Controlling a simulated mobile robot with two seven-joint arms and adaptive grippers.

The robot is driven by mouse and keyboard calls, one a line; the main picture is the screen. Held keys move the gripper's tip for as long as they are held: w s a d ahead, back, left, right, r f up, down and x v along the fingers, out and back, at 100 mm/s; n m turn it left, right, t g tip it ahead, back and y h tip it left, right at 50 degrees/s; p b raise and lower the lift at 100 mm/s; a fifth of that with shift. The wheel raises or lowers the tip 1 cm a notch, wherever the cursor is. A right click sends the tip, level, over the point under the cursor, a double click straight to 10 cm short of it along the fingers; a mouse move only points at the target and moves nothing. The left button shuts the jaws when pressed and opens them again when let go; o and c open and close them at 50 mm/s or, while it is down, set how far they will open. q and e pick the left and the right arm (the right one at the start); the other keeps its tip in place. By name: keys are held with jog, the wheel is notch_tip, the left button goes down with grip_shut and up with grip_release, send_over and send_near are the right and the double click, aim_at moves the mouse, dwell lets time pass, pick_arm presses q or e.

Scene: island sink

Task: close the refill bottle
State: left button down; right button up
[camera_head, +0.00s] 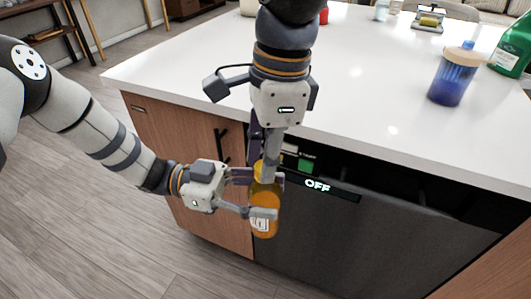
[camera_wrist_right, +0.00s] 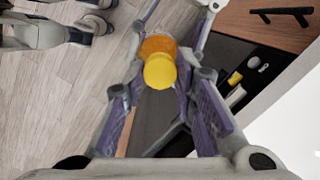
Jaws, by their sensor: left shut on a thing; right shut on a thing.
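The orange refill bottle (camera_head: 268,232) is held in front of the island by my left gripper (camera_head: 266,197), whose fingers are shut around its body. The bottle hangs in the air, roughly upright, with a pale label on its side. A yellow cap (camera_wrist_right: 160,71) is at its top in the right wrist view, with the orange bottle (camera_wrist_right: 156,46) just beyond it. My right gripper (camera_head: 264,163) comes down from above and is shut on the cap. Its purple finger pads flank the cap in the wrist view. I cannot tell whether the cap is fully seated on the neck.
The white island top (camera_head: 340,75) is behind the grippers, with a blue jar (camera_head: 451,82) and a green bottle (camera_head: 512,50) at the right. A dark dishwasher front (camera_head: 370,235) and a wooden cabinet door (camera_head: 165,130) are close behind the bottle. The floor is clear.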

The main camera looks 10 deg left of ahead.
jog(key=m, duration=0.3)
jog(key=shift+m, duration=0.3)
jog(key=o, duration=0.7)
jog(key=shift+r, duration=2.3)
jog(key=shift+c, duration=0.6)
